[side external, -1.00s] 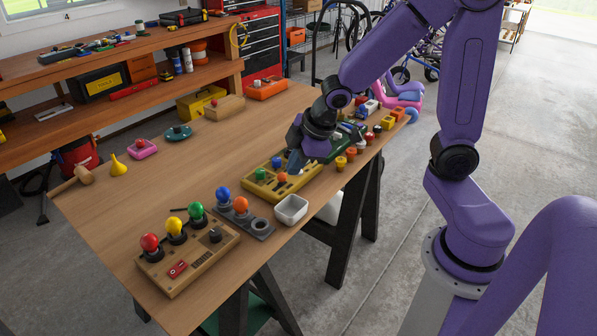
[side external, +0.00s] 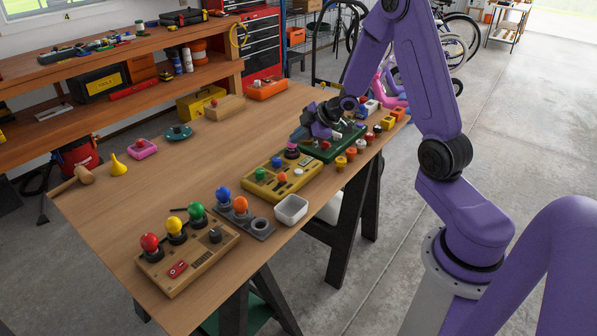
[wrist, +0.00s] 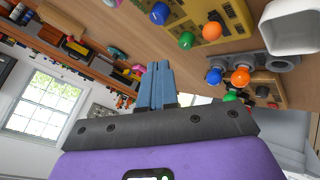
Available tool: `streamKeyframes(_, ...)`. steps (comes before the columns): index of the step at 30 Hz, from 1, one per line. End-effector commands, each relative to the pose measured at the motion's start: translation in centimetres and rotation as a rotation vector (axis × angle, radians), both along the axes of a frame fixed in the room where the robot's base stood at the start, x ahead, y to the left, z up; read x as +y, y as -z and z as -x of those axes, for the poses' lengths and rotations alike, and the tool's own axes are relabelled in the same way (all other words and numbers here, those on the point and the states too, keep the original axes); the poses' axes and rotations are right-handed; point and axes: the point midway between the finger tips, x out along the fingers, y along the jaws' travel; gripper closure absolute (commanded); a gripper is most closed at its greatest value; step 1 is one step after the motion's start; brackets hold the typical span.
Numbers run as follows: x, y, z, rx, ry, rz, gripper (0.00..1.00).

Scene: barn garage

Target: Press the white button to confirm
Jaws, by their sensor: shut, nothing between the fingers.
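My gripper (side external: 298,135) is shut and empty, its blue-grey fingers together. It hangs in the air near the green control board (side external: 322,154) and behind the yellow control board (side external: 250,188). The yellow board carries a blue knob (side external: 276,162), a green knob (side external: 260,174) and an orange-red knob (side external: 283,177). A small pale spot (side external: 297,173) shows beside the orange-red knob; I cannot tell whether it is the white button. In the wrist view, the shut fingers (wrist: 157,86) point toward the tabletop, with the yellow board (wrist: 210,18) beyond them.
A wooden box with red, yellow and green ball-topped sticks (side external: 190,262) stands at the near end of the workbench. A white open bin (side external: 291,209) sits beside the grey holder (side external: 250,222). Small coloured parts line the right edge. The bench's left middle (side external: 190,180) is mostly clear.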

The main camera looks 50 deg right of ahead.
Motion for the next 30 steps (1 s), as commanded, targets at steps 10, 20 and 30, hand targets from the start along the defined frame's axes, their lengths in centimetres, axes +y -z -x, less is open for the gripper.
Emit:
streamKeyframes(10,-1.4,0.4,0.0,-0.026,0.0,-0.012,1.0)
streamKeyframes(20,-1.3,0.8,0.0,-0.023,-0.001,-0.013,1.0)
streamKeyframes(30,-1.3,4.5,0.1,-0.019,0.0,-0.015,1.0)
